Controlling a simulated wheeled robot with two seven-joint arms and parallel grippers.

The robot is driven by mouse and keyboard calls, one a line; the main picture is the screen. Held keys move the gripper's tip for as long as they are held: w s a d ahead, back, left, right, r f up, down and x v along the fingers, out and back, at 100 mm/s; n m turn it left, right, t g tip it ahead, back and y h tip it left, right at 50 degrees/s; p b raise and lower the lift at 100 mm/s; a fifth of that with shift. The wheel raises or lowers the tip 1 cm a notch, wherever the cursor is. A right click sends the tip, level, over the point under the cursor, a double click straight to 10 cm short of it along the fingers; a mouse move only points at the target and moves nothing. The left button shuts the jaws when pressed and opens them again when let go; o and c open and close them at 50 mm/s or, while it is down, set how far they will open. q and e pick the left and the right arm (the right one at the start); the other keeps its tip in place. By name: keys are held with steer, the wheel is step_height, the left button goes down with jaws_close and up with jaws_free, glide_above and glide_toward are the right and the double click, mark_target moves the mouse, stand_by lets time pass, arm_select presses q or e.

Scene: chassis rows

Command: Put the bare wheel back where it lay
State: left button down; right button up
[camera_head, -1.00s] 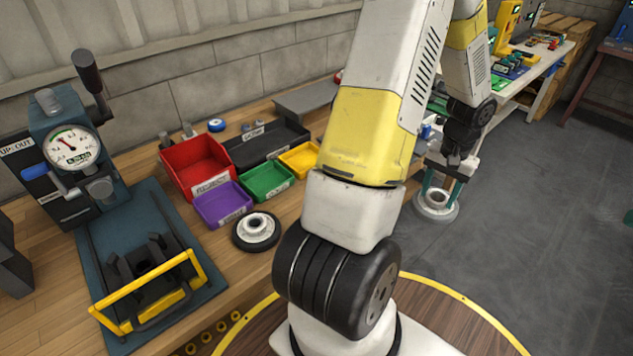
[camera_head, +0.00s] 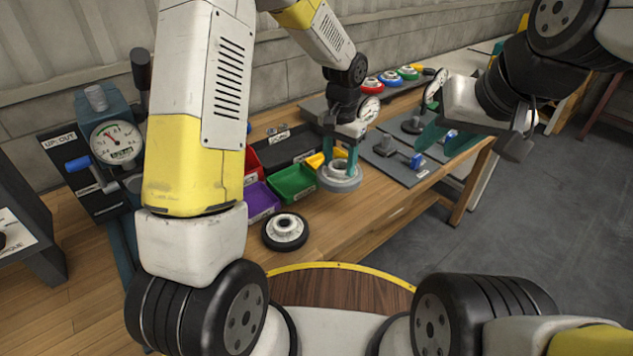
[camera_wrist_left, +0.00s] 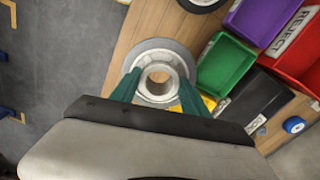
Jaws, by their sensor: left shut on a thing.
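The bare wheel (camera_head: 340,182) is a pale grey disc with a raised hub and no tyre. My left gripper (camera_head: 340,164) is shut on its hub from above, with one teal finger on each side. The wheel is over the front part of the wooden bench, right of the green bin; I cannot tell whether it touches the wood. In the left wrist view the wheel (camera_wrist_left: 158,47) sits between the fingers of my left gripper (camera_wrist_left: 157,88). My right gripper (camera_head: 447,140) is open and empty above the bench's right end.
A black-tyred wheel (camera_head: 285,231) lies on the bench (camera_head: 330,232), left of the bare wheel. Green (camera_head: 292,184) and purple (camera_head: 260,202) bins stand close behind. Grey plates with parts (camera_head: 400,165) lie to the right. A gauge press (camera_head: 118,142) stands far left.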

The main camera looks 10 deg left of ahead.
arm_select(q)
steer(key=shift+m, duration=0.3)
step_height(320, 180, down, 10)
steer(key=shift+d+r, duration=0.15)
steer(key=shift+r, duration=0.1)
steer(key=c, duration=0.6)
jaws_free()
steer(key=shift+f, duration=0.1)
steer(key=shift+o, duration=0.2)
